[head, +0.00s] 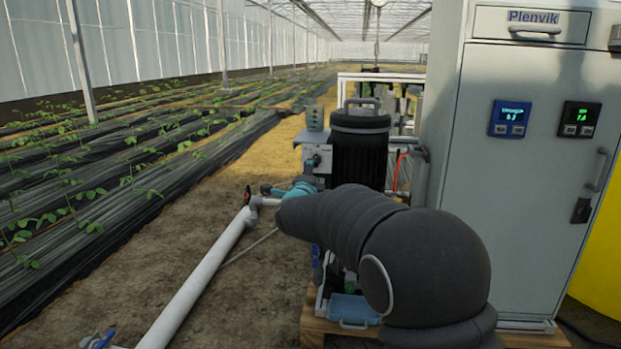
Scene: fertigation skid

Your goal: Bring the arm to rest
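My arm (425,260), in a dark grey ribbed cover, rises from the bottom right of the head view. It bends and reaches left across the front of the skid. Its far end stops near a teal fitting (301,187) at the end of the white pipe; I cannot tell whether they touch. My gripper cannot be made out, so its state and anything in it are hidden.
A grey cabinet (530,180) with two small displays stands close on the right. A black-ribbed canister (359,150) stands behind my arm.

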